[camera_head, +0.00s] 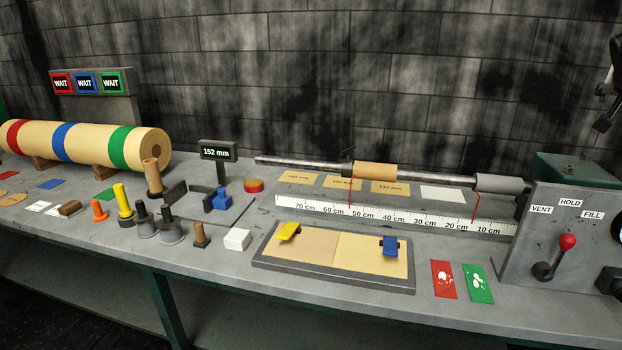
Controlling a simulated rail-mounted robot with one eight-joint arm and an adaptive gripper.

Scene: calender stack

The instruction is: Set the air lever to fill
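The air lever has a red knob (568,242) on a short dark arm, on the grey panel (519,236) at the right. Its pivot is low on the panel and the arm leans up and to the right. The labels above it read VENT (541,210), HOLD (570,202) and FILL (592,214). The knob is below the HOLD label; I cannot tell exactly which setting it marks. What looks like my gripper (606,112) is dark and partly cut off at the upper right edge, above and apart from the lever. Its opening cannot be made out.
Red (443,279) and green (477,284) cards lie left of the panel. A shaft (315,165) with a tan sleeve runs behind a ruler (400,217). A tray (333,279), several small tools and a striped roll (85,143) fill the bench leftward. A dark part (609,280) sits right of the lever.

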